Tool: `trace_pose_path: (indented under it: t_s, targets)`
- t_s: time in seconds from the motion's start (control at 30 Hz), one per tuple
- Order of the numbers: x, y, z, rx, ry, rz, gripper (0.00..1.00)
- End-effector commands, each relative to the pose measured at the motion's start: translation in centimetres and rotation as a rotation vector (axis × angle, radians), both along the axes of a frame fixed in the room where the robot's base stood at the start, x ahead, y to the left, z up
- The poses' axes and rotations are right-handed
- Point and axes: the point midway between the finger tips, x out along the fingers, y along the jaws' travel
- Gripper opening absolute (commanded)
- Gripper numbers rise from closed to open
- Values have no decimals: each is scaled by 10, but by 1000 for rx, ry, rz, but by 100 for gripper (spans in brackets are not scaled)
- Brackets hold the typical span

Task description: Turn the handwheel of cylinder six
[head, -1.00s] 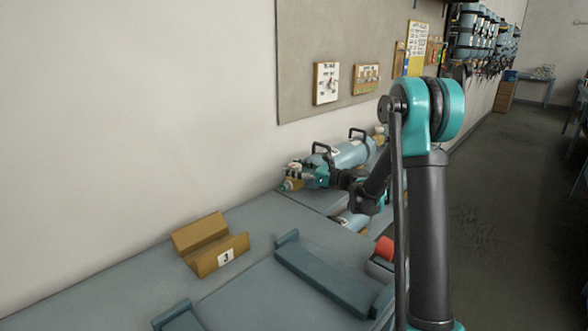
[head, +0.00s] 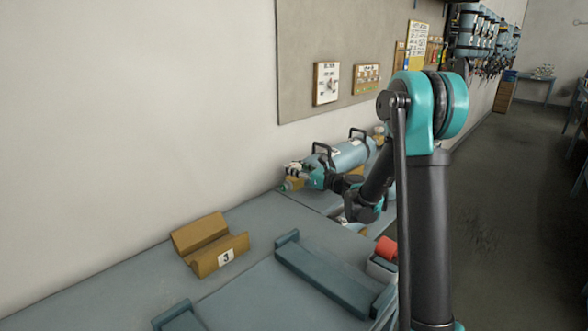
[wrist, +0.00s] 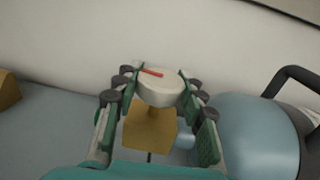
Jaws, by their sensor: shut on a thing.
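A pale blue cylinder (head: 350,153) with black carry handles lies on its side on the bench by the wall. It also shows in the wrist view (wrist: 255,135) at the right; I cannot read its number. A brass valve block (wrist: 150,132) is at its end. A white round handwheel (wrist: 160,92) with a red mark tops the block. My gripper (wrist: 158,82) is shut on the handwheel, one green-padded finger on each side of it. In the head view my gripper (head: 308,177) is at the valve end, and hides part of it.
A wooden cradle marked 3 (head: 212,248) stands empty on the near bench. A blue-grey raised bar (head: 325,275) lies near it. A red object (head: 386,247) sits at the bench's right side. A board (head: 355,55) with panels hangs on the wall. Floor at right is clear.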

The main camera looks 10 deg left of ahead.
Motion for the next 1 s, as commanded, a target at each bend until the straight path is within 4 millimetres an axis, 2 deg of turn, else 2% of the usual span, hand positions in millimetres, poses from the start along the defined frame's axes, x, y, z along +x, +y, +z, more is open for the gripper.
trace_pose_path:
  t_s: [1.0]
  targets:
    - [0,2,0,0,0,-952,11]
